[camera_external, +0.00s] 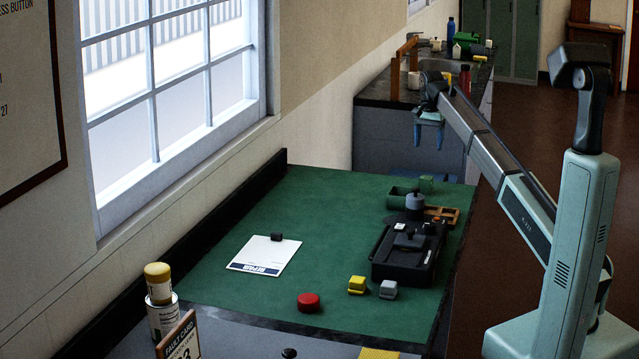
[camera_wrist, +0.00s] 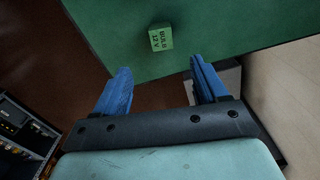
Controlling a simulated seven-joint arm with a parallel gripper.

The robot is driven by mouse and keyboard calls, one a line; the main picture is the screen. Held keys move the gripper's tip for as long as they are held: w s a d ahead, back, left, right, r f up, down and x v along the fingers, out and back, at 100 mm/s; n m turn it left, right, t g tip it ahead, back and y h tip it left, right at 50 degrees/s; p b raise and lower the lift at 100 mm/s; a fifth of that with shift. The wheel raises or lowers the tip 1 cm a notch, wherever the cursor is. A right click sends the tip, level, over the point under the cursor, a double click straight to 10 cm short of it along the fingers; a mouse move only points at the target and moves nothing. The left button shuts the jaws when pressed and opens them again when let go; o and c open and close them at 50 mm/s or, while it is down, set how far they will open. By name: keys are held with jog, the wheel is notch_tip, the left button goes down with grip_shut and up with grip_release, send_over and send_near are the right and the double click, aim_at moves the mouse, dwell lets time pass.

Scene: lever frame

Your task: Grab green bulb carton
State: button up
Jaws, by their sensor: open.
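The green bulb carton (camera_wrist: 161,38) is a small box with dark "BULB 12 V" print, on the green mat near its edge in the wrist view. In the external view a small green box at the far end of the mat (camera_external: 427,183) appears to be this carton. My gripper (camera_external: 428,140) has blue fingers and hangs above and beyond the far end of the mat. In the wrist view my gripper (camera_wrist: 158,66) is open with nothing between its fingers, and the carton shows ahead of the fingertips, apart from them.
Near the carton are a green open container (camera_external: 400,196), a grey knobbed object (camera_external: 415,203), an orange-brown frame (camera_external: 442,215) and a black tray (camera_external: 395,268). Red (camera_external: 308,302), yellow (camera_external: 357,285) and grey (camera_external: 388,290) pieces lie nearer. The mat's left half holds a clipboard sheet (camera_external: 264,256).

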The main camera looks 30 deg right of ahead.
aim_at(427, 177)
notch_tip(427, 177, down, 14)
jog(key=shift+w+r, duration=0.1)
jog(key=c, duration=1)
dwell(0.5)
